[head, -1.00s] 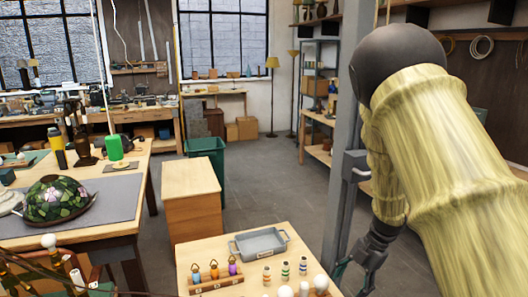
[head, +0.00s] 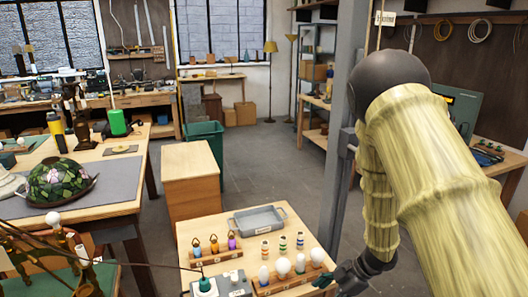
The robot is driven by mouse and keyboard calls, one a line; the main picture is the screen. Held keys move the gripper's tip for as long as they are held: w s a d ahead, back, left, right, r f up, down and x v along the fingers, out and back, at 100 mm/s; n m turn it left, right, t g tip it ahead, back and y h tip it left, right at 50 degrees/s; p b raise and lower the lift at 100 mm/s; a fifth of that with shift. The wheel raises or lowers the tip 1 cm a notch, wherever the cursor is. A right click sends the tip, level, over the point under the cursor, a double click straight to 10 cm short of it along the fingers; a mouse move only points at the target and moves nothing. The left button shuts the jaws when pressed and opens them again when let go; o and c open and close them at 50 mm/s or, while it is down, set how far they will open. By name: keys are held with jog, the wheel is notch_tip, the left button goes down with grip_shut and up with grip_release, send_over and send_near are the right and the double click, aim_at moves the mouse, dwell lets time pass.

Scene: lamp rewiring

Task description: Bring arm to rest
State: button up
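My arm, in a pale yellow sleeve, fills the right side of the head view. It bends down from a dark round joint to my gripper (head: 338,276). The gripper is dark and small in the picture, at the right edge of the small wooden table (head: 200,254), beside the row of white bulbs (head: 283,267). Its fingers point left, and I cannot tell their opening. I see nothing clearly held in it. Whether it touches the table or hangs beside it is unclear.
A grey tray (head: 259,220), coloured bottles in a wooden rack (head: 217,256) and striped cylinders stand on the small table. A grey post (head: 342,130) rises close behind my arm. A workbench (head: 117,175) with a stained-glass shade (head: 58,180) is at left.

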jog(key=s+f+m+t+h+b, duration=0.1)
jog(key=s+f+m, duration=0.45)
jog(key=f, duration=0.35)
jog(key=s+f+m+t+h+b, duration=0.1)
jog(key=s+f+m+b, duration=0.1)
jog(key=s+f+m, duration=0.5)
jog(key=s+d+f+m+g+h+b, duration=0.1)
jog(key=s+f, duration=0.4)
jog(key=s, duration=0.6)
jog(key=s+d+f+m+g+h+b, duration=0.1)
jog(key=s+d+f+m+h, duration=0.2)
jog(key=s, duration=0.7)
notch_tip(320, 180, down, 2)
jog(key=m+h, duration=0.1)
jog(key=m, duration=0.2)
jog(key=shift+s+d+f+g+b, duration=0.15)
jog(key=shift+s+d+g+b, duration=0.05)
jog(key=shift+s+g+b, duration=0.2)
jog(key=shift+w+m, duration=0.1)
jog(key=shift+m, duration=0.15)
